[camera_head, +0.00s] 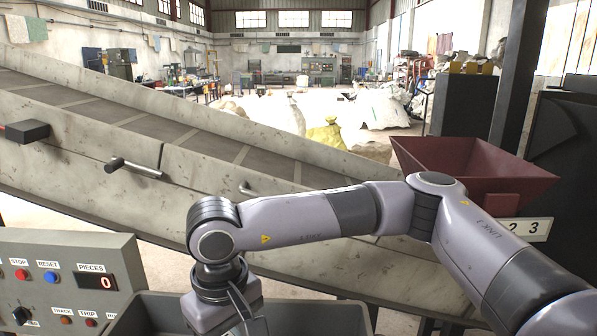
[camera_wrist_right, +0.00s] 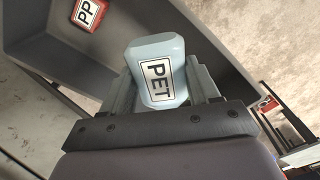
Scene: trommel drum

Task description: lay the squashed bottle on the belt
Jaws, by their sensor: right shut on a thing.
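A light blue bottle (camera_wrist_right: 152,60) with a white PET label sits between the fingers of my right gripper (camera_wrist_right: 165,82) in the right wrist view. The gripper is shut on it. In the head view, my right arm reaches across from the right and its wrist points down over a grey bin at the bottom; the bottle is hidden there. The belt (camera_head: 190,123) is a grey, cleated incline behind my arm, sloping down from upper left toward the right between pale side walls. My left gripper is not in view.
The grey bin (camera_head: 160,318) holds a red piece labelled PP (camera_wrist_right: 88,12), seen in the wrist view. A control panel (camera_head: 60,285) with buttons and a display reading 0 stands at left. The belt's near side wall (camera_head: 80,140) carries protruding handles. A dark red hopper (camera_head: 475,165) stands at right.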

